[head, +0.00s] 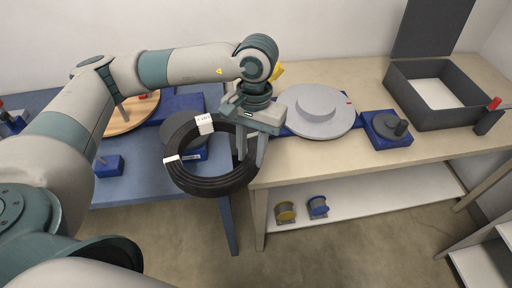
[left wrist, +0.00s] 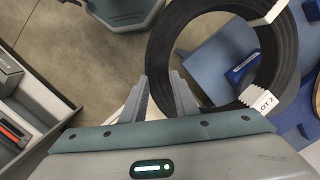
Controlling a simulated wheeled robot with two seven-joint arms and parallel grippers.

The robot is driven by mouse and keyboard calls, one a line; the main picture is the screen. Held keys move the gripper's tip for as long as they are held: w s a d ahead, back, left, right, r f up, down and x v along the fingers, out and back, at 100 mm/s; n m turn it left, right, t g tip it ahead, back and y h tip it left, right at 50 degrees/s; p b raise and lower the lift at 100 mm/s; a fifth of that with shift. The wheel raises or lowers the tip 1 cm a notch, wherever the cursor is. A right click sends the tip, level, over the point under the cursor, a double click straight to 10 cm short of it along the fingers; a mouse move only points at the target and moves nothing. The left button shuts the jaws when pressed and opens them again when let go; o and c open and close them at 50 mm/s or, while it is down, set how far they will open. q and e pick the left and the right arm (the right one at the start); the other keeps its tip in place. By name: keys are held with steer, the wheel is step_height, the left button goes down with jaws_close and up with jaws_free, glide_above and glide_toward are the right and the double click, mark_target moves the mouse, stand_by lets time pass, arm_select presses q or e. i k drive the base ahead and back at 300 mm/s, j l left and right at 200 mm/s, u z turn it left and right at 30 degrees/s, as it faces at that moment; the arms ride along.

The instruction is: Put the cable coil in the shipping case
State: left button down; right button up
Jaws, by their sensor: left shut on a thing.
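The black cable coil (head: 216,187) carries white labels and hangs tilted in the air, near the gap between the blue table and the beige bench. My left gripper (head: 251,160) is shut on the coil's right side, one finger on each side of the ring. The coil also shows in the left wrist view (left wrist: 286,45), its near side between the fingers (left wrist: 165,98). The dark grey shipping case (head: 462,117) stands open on the bench at the far right, well apart from the coil. Its pale floor looks empty. My right gripper is not in view.
Small spools (head: 286,211) sit on the lower shelf.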

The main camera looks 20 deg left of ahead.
mark_target(430, 100)
steer(key=i+l, duration=1.3)
steer(key=l, duration=0.2)
steer(key=i+l, duration=0.65)
steer(key=l, duration=0.15)
